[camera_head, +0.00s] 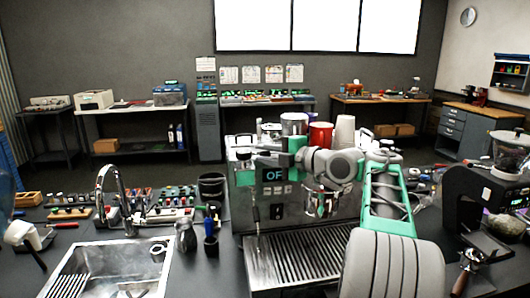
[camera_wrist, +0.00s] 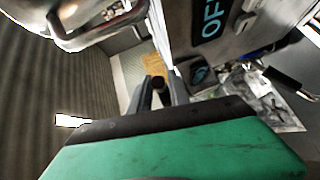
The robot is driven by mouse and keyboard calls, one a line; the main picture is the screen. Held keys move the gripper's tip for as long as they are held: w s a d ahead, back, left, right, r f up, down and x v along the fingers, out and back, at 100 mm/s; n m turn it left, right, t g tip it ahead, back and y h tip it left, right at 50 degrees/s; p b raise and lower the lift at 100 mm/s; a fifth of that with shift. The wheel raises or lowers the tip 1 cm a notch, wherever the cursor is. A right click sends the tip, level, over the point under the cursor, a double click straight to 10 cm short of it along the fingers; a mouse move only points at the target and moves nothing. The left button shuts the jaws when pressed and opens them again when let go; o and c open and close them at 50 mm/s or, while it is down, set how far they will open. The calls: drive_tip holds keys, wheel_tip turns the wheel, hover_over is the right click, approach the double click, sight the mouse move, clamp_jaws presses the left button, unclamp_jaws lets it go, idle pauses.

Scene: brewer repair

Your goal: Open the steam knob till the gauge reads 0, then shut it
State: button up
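The espresso machine (camera_head: 350,208) stands on the counter with a lit display (camera_head: 274,174) on its front; the display's blue letters also show in the wrist view (camera_wrist: 211,18). A small dark square panel (camera_head: 277,211) sits below the display; it may be the gauge, but no reading is legible. My gripper (camera_head: 246,154) is at the machine's upper left corner. In the wrist view its two narrow fingers (camera_wrist: 161,92) flank a small dark round end (camera_wrist: 159,82), likely the steam knob. I cannot tell whether they touch it. The steam wand (camera_head: 256,215) hangs down at the machine's left front.
A drip tray (camera_head: 300,254) lies in front of the machine. A sink (camera_head: 110,270) with a tap (camera_head: 115,190) is at the left. A grinder (camera_head: 480,195) stands at the right. Cups (camera_head: 320,134) are on top of the machine, close behind my arm.

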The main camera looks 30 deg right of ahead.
drive_tip(key=shift+c, duration=0.5)
clamp_jaws()
idle(0.8)
